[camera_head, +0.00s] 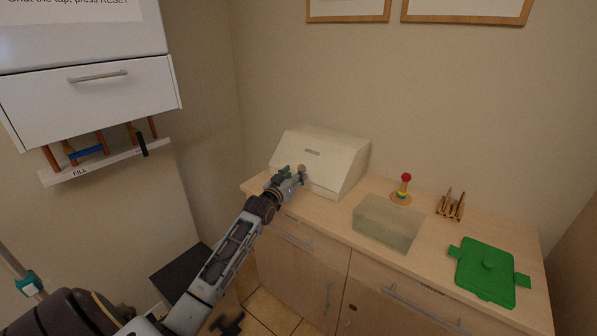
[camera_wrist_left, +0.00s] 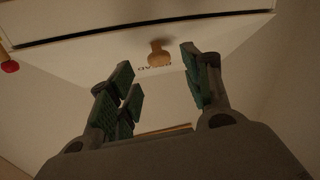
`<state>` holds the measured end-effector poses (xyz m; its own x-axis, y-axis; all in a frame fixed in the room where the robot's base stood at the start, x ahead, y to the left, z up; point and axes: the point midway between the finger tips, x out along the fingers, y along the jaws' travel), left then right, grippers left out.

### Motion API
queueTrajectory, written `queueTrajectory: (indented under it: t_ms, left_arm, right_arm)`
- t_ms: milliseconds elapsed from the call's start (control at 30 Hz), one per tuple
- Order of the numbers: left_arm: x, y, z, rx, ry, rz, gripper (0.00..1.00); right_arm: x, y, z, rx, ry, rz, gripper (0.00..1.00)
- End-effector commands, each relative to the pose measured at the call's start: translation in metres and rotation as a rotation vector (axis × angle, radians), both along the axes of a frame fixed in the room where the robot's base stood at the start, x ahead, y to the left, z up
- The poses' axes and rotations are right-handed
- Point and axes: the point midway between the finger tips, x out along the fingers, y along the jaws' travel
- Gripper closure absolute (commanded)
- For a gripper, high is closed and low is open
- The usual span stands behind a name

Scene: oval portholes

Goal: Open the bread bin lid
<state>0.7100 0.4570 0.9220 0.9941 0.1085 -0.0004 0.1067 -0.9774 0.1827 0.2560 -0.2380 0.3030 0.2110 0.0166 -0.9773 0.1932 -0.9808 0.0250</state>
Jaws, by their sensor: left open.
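The bread bin (camera_head: 347,165) is a cream box with a sloping front, at the back left of the wooden counter. Its lid (camera_head: 312,146) looks shut. A small round wooden knob (camera_wrist_left: 159,52) stands out from the pale front, beside partly hidden lettering. My left gripper (camera_head: 301,175) is at the bin's lower front and hides part of it. In the left wrist view, its green-padded fingers (camera_wrist_left: 158,68) are open and apart, with the knob between and just beyond the tips. I see no contact with the knob. My right gripper is not in view.
A green lid-like tray (camera_head: 487,272) lies at the right. A white drawer unit (camera_head: 90,95) hangs at the left.

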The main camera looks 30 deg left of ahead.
Motion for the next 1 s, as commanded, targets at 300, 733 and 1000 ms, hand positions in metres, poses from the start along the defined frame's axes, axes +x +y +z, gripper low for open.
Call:
queueTrajectory:
  t_ms: [300,733,1000]
  left_arm:
    - [0.024,0.003,0.001,0.0,-0.001,-0.001,0.51]
    - [0.038,0.004,0.0,0.0,0.0,0.0,0.51]
    - [0.038,0.004,0.0,0.0,0.0,0.0,0.57]
  right_arm:
    - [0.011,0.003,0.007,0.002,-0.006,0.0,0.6]
    - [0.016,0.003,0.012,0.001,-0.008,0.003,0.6]
    - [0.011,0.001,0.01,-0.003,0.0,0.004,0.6]
